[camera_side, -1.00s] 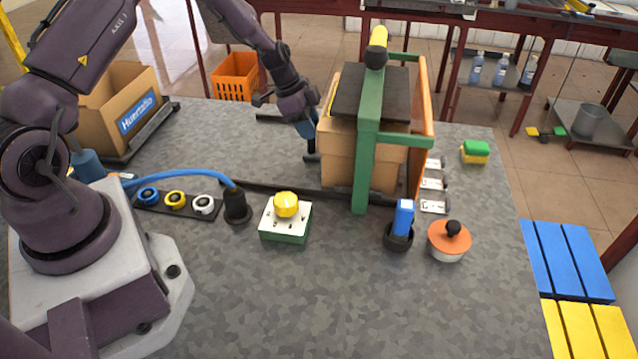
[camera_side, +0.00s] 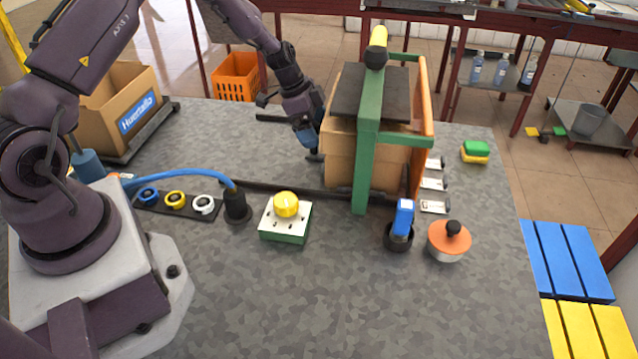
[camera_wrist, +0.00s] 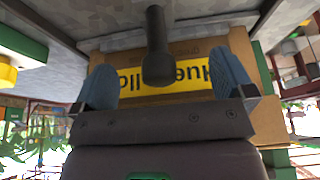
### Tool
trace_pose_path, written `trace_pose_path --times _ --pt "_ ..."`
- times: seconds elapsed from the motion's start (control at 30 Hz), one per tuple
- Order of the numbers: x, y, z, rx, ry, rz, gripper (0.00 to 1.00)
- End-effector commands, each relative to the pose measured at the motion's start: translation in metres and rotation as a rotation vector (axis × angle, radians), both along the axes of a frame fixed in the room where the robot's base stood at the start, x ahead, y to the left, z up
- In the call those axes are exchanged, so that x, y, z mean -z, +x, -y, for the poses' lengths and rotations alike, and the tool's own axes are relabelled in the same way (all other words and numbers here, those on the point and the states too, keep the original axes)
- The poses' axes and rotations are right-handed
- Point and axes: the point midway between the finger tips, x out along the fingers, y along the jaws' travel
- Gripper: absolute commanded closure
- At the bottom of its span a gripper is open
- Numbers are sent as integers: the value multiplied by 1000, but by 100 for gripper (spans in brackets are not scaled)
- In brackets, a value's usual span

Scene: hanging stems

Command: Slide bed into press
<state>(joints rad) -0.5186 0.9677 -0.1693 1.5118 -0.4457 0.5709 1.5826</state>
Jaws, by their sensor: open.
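The press is a green frame (camera_side: 368,150) with a dark top plate (camera_side: 350,92) and an orange side panel (camera_side: 421,120). A cardboard box (camera_side: 345,160) stands within the press, below the plate. The bed under it is mostly hidden; a dark rail (camera_side: 270,188) runs toward it from the left. My gripper (camera_side: 314,145) is at the box's left side. In the wrist view, my gripper (camera_wrist: 160,76) has its blue fingers apart on either side of a dark upright handle (camera_wrist: 158,50). The box's yellow label (camera_wrist: 190,78) shows behind. Finger contact with the handle cannot be told.
A yellow-topped button box (camera_side: 286,218), a blue-handled item in a black cup (camera_side: 402,225) and an orange-lidded pot (camera_side: 449,240) stand in front. A blue cable (camera_side: 185,174) arches at left. The front tabletop is clear.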

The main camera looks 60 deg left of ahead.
Motion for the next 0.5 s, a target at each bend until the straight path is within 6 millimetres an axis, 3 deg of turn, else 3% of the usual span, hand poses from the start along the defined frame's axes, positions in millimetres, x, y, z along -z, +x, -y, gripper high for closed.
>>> trace_pose_path --times 0.27,0.5 --pt "-3 0 0 0 1 1 0" --pt "-26 0 0 2 1 1 0"
